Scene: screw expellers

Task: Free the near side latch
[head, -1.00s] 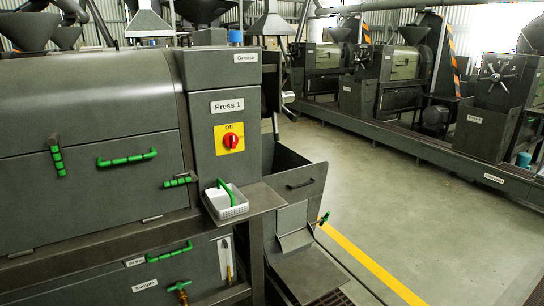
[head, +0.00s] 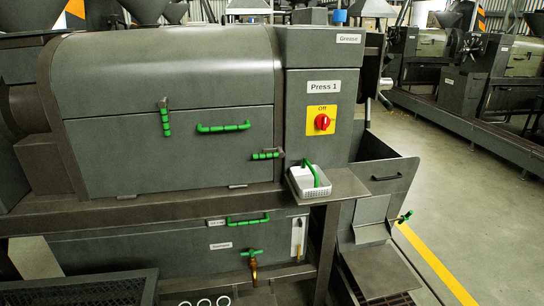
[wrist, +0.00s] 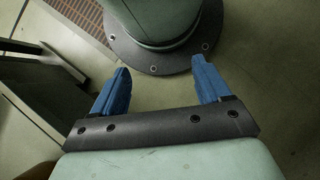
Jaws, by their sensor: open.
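The press labelled Press 1 (head: 324,87) has a grey side door (head: 200,175) with a green bar handle (head: 223,127). One green-gripped latch (head: 165,118) stands upright at the door's upper left edge. Another green-gripped latch (head: 267,155) lies level at the door's right edge. I cannot tell which of them the task calls the near side latch. My gripper (wrist: 161,64) shows only in the wrist view. Its blue fingers are spread wide with nothing between them, above the floor and away from the press. Neither latch shows in the wrist view.
A white basket (head: 308,184) with a green handle sits on a shelf right of the door. A red switch (head: 322,121) reads Off. Below are a lower drawer handle (head: 248,220) and a brass tap (head: 253,265). A dark mesh surface (head: 75,292) is at lower left.

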